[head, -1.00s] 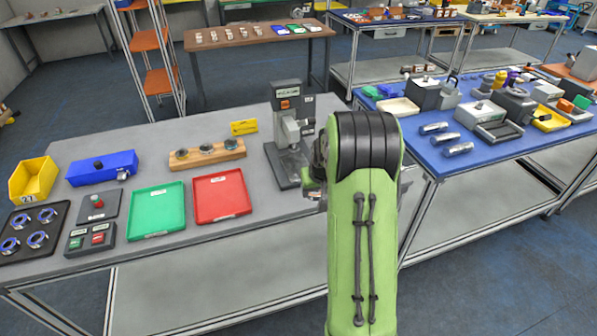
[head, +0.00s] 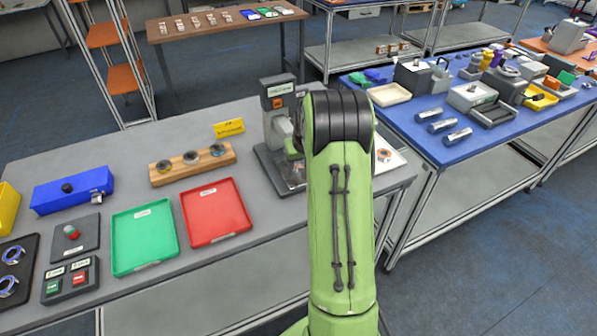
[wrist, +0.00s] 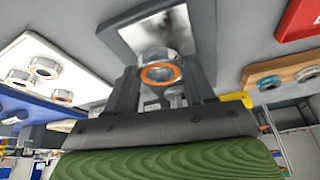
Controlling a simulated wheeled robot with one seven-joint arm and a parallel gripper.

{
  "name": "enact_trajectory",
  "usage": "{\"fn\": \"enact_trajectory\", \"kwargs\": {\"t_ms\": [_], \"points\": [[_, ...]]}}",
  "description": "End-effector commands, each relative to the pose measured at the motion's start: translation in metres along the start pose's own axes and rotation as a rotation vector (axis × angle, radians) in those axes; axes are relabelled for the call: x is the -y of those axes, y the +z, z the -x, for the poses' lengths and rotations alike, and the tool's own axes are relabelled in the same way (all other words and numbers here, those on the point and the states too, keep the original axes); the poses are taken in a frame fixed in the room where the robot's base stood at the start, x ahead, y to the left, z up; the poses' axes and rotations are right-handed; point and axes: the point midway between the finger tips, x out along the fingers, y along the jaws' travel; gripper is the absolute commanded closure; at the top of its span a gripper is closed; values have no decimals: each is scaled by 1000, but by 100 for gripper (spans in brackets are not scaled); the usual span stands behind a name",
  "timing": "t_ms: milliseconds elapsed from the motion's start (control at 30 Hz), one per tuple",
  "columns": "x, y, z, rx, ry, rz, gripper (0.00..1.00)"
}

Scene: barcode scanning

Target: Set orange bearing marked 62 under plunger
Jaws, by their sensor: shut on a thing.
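My gripper (wrist: 163,85) is shut on a silver bearing with an orange ring (wrist: 160,73), seen between its two fingers in the wrist view. No number on it can be read. The bearing is at the press's bright metal base plate (wrist: 165,30); whether it touches the plate cannot be told. In the head view, the grey press (head: 277,105) stands near the right end of the grey table, and my arm hides the gripper and held bearing. The plunger's alignment over the bearing cannot be made out.
A white tray (head: 397,160) with several orange-ringed bearings lies right of the press, partly behind my arm. A red tray (head: 215,212), green tray (head: 143,238) and wooden holder with rings (head: 190,167) are to the left. The blue table (head: 415,108) is at right.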

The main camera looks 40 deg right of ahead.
Motion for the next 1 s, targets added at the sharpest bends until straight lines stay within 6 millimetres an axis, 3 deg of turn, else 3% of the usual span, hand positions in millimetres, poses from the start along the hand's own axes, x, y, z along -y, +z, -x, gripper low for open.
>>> {"fn": "enact_trajectory", "kwargs": {"t_ms": [233, 567, 600, 700, 767, 1000], "points": [[1, 15, -37, 2, -2, 1, 87], [1, 17, -41, -2, -1, 1, 87], [1, 17, -41, -1, -1, 1, 42], [1, 16, -40, -1, -1, 1, 26], [1, 16, -40, -1, -1, 1, 21], [1, 16, -40, -1, -1, 1, 21]]}}
